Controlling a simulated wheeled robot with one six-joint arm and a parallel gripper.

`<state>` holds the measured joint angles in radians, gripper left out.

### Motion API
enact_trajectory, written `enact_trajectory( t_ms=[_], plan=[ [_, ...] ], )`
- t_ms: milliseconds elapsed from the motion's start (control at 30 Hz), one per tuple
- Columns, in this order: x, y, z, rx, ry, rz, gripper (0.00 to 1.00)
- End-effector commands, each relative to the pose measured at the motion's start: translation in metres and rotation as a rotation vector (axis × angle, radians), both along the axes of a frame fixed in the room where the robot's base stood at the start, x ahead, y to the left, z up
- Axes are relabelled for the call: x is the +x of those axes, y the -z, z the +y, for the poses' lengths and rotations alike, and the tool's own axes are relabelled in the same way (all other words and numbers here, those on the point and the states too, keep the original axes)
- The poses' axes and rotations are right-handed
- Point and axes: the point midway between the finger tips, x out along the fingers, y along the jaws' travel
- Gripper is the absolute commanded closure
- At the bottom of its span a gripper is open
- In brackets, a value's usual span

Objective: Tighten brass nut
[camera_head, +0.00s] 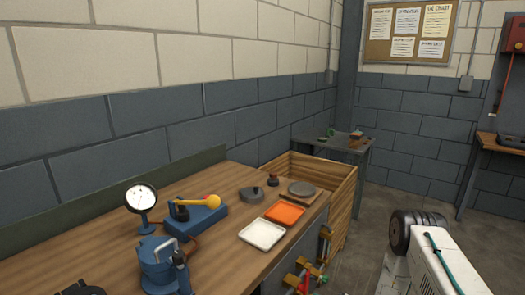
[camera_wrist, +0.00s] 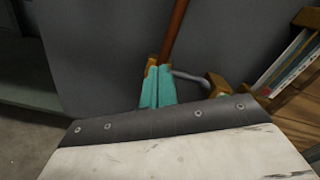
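I cannot pick out a brass nut for certain. In the head view, brass-coloured fittings (camera_head: 325,240) show on the bench's side, with more brass parts and a red piece (camera_head: 306,283) below, near the bottom edge. In the wrist view, a red-brown rod (camera_wrist: 176,30) runs down to a teal part (camera_wrist: 157,90) with brass-coloured edges. A grey bar beside it leads to a brass-coloured block (camera_wrist: 216,84). A white panel with a dark, screwed edge (camera_wrist: 150,122) covers the lower wrist view and hides what lies behind.
The wooden bench (camera_head: 110,235) carries a dial gauge (camera_head: 141,198), a blue device with a yellow handle (camera_head: 195,215), a blue vise-like tool (camera_head: 160,265), a white tray (camera_head: 262,234) and an orange tray (camera_head: 284,213). A wooden crate (camera_head: 341,190) stands beyond its far end.

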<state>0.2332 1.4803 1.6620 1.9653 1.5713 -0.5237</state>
Motion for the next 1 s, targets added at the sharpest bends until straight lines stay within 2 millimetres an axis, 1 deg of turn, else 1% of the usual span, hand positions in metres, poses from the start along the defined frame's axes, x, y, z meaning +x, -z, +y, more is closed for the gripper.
enact_trajectory(
  t_ms=[367,667,767,1000],
  plan=[
    [0.001,0.0,-0.001,-0.002,0.002,0.0,1.0],
    [-0.001,-0.008,-0.001,-0.001,0.001,-0.001,1.0],
    [-0.005,-0.008,-0.007,-0.001,0.003,0.0,1.0],
    [-0.022,-0.008,-0.031,0.0,0.004,0.0,1.0]
  ],
)
